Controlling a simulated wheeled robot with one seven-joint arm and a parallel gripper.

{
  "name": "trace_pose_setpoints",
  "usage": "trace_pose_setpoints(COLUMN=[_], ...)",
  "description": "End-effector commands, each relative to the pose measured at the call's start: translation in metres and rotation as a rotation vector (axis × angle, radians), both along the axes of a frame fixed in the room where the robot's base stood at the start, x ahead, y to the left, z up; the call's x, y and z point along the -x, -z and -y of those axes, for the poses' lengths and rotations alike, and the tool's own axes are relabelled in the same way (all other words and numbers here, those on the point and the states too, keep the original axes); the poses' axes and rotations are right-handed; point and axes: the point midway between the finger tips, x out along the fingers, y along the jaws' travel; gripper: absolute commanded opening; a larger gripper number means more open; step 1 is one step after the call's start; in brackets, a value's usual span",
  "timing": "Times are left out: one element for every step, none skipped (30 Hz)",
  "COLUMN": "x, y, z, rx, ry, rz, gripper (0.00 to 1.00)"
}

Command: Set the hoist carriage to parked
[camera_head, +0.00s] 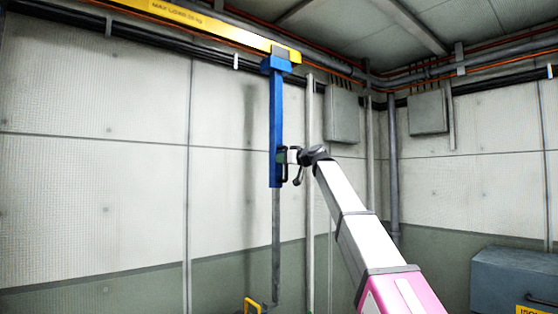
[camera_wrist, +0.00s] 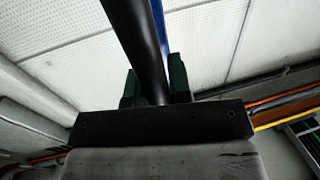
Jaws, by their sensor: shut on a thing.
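The hoist carriage is a blue block (camera_head: 276,65) under the right end of a yellow overhead beam (camera_head: 190,18), with a blue vertical column (camera_head: 276,120) hanging from it. A dark handle (camera_head: 284,165) is on the lower right side of the column. My gripper (camera_head: 287,156) reaches it from the right and is shut on it. In the wrist view a black bar (camera_wrist: 143,45) passes between the two dark green fingers of my gripper (camera_wrist: 155,85). The blue column (camera_wrist: 159,25) shows behind the bar. The fingertips are partly hidden by the bar.
A grey pole (camera_head: 276,235) extends below the column towards a yellow part (camera_head: 251,306) at the bottom edge. Grey wall boxes (camera_head: 342,113) and pipes (camera_head: 393,165) line the walls. A grey chest (camera_head: 512,275) stands at lower right. The wall left of the column is clear.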

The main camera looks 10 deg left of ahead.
Motion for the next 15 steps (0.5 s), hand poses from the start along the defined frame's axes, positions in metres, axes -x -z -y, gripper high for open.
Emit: trace_pose_setpoints(x=[-0.0037, -0.0038, -0.0041, -0.0042, -0.0043, -0.0040, -0.0039, -0.0036, -0.0034, -0.0032, -0.0030, -0.0027, -0.0026, -0.0023, -0.0018], y=[-0.0005, -0.0006, -0.0006, -0.0006, -0.0006, -0.0006, -0.0006, -0.0006, -0.0005, -0.0005, -0.0005, -0.0004, -0.0004, -0.0004, -0.0003], z=[0.0028, 0.0028, 0.0029, 0.0030, 0.0030, 0.0028, 0.0026, 0.0023, 0.0022, 0.0021, 0.0020, 0.0019, 0.0018, 0.0018, 0.0025], rx=[0.001, 0.001, 0.000, 0.000, 0.001, 0.001, 0.001, 0.001, 0.001, 0.000, 0.000, 0.000, 0.000, 0.000, 0.000], ry=[0.011, 0.011, 0.012, 0.012, 0.012, 0.011, 0.011, 0.010, 0.010, 0.009, 0.009, 0.008, 0.008, 0.008, 0.007], rz=[0.003, 0.003, 0.004, 0.004, 0.003, 0.003, 0.003, 0.003, 0.003, 0.002, 0.002, 0.002, 0.002, 0.002, 0.002], gripper=[0.00, 0.00, 0.00, 0.22, 0.32, 0.44, 0.44, 0.44, 0.44, 0.44, 0.44, 0.44, 0.44, 0.44, 0.44])
